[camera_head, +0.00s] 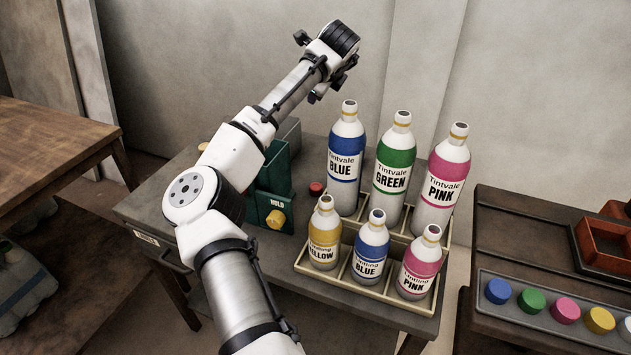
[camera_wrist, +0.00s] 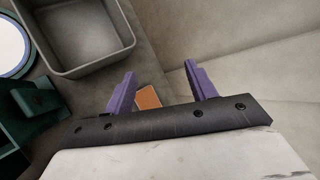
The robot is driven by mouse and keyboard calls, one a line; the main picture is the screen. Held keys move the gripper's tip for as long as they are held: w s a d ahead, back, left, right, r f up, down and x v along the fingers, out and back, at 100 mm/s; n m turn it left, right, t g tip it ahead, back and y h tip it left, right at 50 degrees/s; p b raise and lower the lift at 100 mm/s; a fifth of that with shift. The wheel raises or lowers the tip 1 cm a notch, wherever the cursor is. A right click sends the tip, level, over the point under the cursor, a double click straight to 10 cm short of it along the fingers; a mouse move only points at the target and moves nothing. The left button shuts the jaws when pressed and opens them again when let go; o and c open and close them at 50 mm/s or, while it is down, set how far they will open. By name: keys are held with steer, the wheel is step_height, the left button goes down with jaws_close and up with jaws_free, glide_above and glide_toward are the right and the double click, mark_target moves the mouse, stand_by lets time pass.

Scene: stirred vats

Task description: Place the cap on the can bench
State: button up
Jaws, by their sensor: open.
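Several round caps, blue (camera_head: 498,290), green (camera_head: 531,300), pink (camera_head: 565,309) and yellow (camera_head: 599,320) among them, sit in a grey tray on the right table. A small red cap-like piece (camera_head: 316,188) lies on the middle bench (camera_head: 150,205), left of the bottles; I cannot tell which cap the task means, nor read the bench's label. My gripper (camera_wrist: 160,70) has two purple fingers spread apart with nothing held. In the head view my arm reaches up over the bench's back, fingers not clear. An orange-brown square (camera_wrist: 148,97) shows between the fingers, below them.
Tall blue, green and pink Tintvale bottles (camera_head: 394,160) stand behind smaller yellow, blue and pink ones in a divided crate (camera_head: 308,268). A green fixture (camera_head: 274,178) with a yellow knob stands by my arm. A grey bin (camera_wrist: 80,70) is left of the fingers. A wooden table (camera_head: 45,145) is left.

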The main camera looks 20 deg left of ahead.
steer(key=s+d+f+n+g+h, duration=0.1)
steer(key=s+d+f+g+h, duration=0.15)
steer(key=s+f+g, duration=0.35)
steer(key=g+b, duration=0.2)
glide_above(316, 186)
steer(key=shift+h, duration=0.25)
steer(key=f, duration=0.7)
steer(key=shift+d+f, duration=0.25)
steer(key=shift+d, duration=0.15)
steer(key=shift+a+f, duration=0.15)
steer(key=shift+f, duration=1.35)
steer(key=shift+a+f, duration=0.15)
steer(key=shift+f, duration=1.35)
steer(key=c, duration=1.1)
steer(key=shift+w+r, duration=0.1)
